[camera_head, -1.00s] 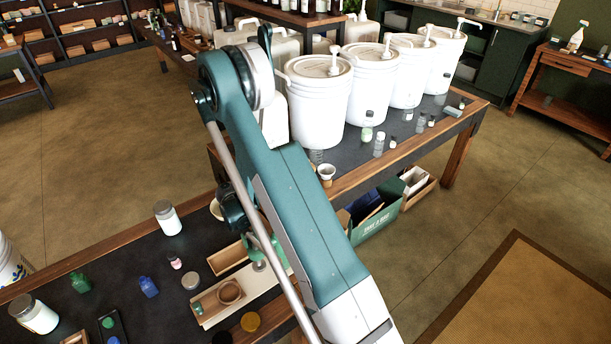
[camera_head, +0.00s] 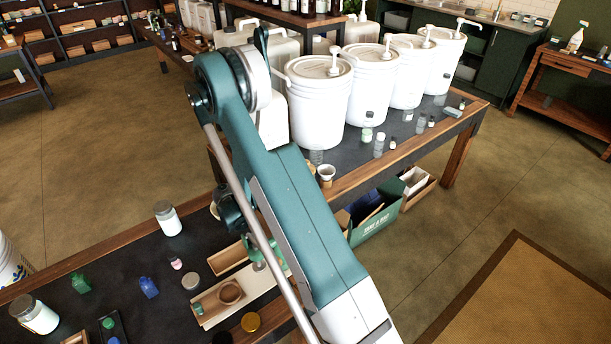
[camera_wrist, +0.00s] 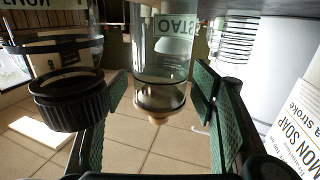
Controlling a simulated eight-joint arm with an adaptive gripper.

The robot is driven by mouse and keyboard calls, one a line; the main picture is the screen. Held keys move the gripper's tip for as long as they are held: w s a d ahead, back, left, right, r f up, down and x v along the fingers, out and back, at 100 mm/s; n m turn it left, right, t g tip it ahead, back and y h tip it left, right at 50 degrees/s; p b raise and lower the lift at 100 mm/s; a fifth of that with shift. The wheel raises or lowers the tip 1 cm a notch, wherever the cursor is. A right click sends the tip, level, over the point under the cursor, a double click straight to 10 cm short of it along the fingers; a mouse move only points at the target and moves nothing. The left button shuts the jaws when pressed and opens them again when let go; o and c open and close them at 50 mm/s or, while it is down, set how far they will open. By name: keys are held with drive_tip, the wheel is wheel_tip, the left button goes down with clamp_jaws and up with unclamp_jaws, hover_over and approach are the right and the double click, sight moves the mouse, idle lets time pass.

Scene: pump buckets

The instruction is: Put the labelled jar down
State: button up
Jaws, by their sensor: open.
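In the wrist view a clear glass jar (camera_wrist: 160,60) with a pale label and a rounded brownish end stands between the two green-padded fingers of my gripper (camera_wrist: 161,98). The label's letters look reversed. The fingers are spread, with a visible gap on both sides of the jar's lower end in the picture. Whether the jar rests on a surface cannot be told. In the head view my arm hides most of the gripper and the spot around it.
A dark ribbed cap (camera_wrist: 70,100) is close to the left finger in the wrist view. In the head view the bench holds a white-labelled jar (camera_head: 168,219), another (camera_head: 38,316), a wooden tray (camera_head: 207,312) and small bottles. White pump buckets (camera_head: 318,105) stand behind.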

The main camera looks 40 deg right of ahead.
drive_tip(key=w+a+r+p, duration=0.1)
drive_tip(key=a+r+p, duration=0.1)
drive_tip(key=r, duration=0.5)
drive_tip(key=shift+a, duration=0.85)
drive_tip(key=shift+w+r, duration=0.1)
